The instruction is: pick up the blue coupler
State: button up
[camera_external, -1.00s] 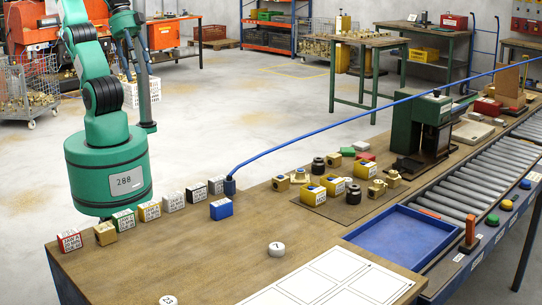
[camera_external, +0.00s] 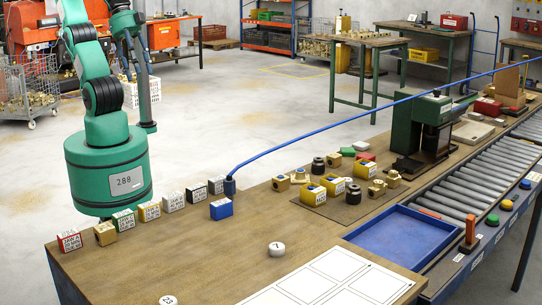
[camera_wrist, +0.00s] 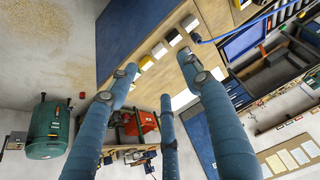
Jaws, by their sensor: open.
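In the wrist view the hose end shows near the top (camera_wrist: 195,38), beyond the right fingertip. My gripper (camera_wrist: 157,65) has its blue-grey fingers spread, with nothing between them. The fingers are apart from the coupler. In the external view my gripper cannot be made out clearly.
A row of labelled blocks (camera_external: 149,211) lines the bench's back edge left of the coupler. Yellow and black parts (camera_external: 313,194) sit on a mat to its right. A blue tray (camera_external: 402,237) and a roller conveyor (camera_external: 470,188) lie further right. The bench's front middle is mostly clear.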

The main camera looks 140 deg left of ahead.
jog(key=shift+c, duration=0.3)
dwell(0.5)
jog(key=m+g+p, duration=0.3)
jog(key=g+p, duration=0.3)
jog(key=p, duration=0.2)
send_over(230, 180)
notch_tip(230, 180, down, 18)
jog(key=shift+s+f, duration=0.15)
jog(key=shift+f+b, duration=0.6)
jog(key=shift+f, duration=3.7)
